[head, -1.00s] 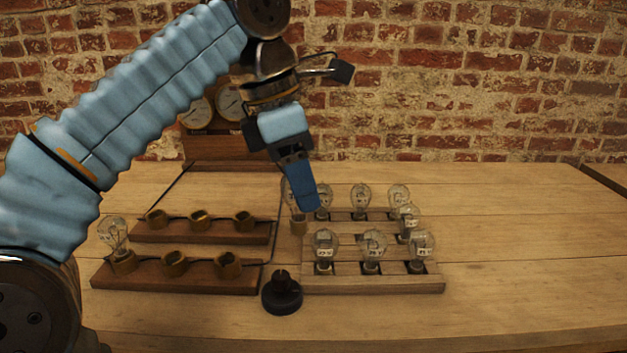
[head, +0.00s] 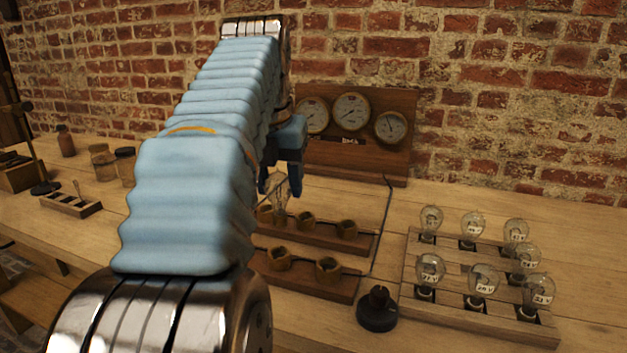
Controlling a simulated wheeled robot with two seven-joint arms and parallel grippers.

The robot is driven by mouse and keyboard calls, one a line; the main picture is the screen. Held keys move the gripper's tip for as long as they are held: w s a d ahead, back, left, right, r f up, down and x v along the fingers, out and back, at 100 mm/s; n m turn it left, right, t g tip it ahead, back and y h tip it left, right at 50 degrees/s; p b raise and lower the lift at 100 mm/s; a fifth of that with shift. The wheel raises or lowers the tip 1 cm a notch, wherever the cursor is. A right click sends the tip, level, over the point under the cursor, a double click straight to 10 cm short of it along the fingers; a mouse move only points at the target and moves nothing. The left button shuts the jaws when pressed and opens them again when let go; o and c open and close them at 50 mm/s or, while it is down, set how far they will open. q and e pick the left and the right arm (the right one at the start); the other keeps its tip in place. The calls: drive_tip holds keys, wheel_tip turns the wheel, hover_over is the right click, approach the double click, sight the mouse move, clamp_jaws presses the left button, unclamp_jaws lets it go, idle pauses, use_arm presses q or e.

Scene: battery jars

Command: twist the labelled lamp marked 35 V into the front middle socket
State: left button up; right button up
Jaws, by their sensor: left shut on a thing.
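My left gripper (head: 281,184) points down over the left end of the back socket row, partly behind my arm. It is shut on a clear glass lamp (head: 280,193) that hangs bulb up between the fingers. Its label cannot be read, and its base overlaps the back left socket (head: 265,214) in the picture; I cannot tell the gap. The front socket board (head: 308,284) shows the empty front middle socket (head: 279,258) and the empty front right socket (head: 328,269). My arm hides the front left socket. My right gripper is not in view.
The back board has empty middle (head: 306,220) and right (head: 347,229) sockets. A rack (head: 408,270) of several labelled lamps stands at right. A black knob-like piece (head: 377,310) sits between. A meter panel (head: 358,152) stands behind. Jars (head: 103,163) stand far left.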

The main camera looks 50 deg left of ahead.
sight(276, 213)
use_arm(q)
drive_tip(key=shift+s+a, duration=0.2)
drive_tip(key=shift+f+n, duration=0.3)
drive_tip(key=shift+f, duration=0.35)
wheel_tip(276, 213, down, 3)
drive_tip(key=shift+r+b, duration=0.1)
drive_tip(key=shift+b, duration=0.45)
drive_tip(key=shift+f, duration=0.5)
drive_tip(key=shift+f+b, duration=0.8)
drive_tip(key=shift+f, duration=0.3)
drive_tip(key=shift+f, duration=0.15)
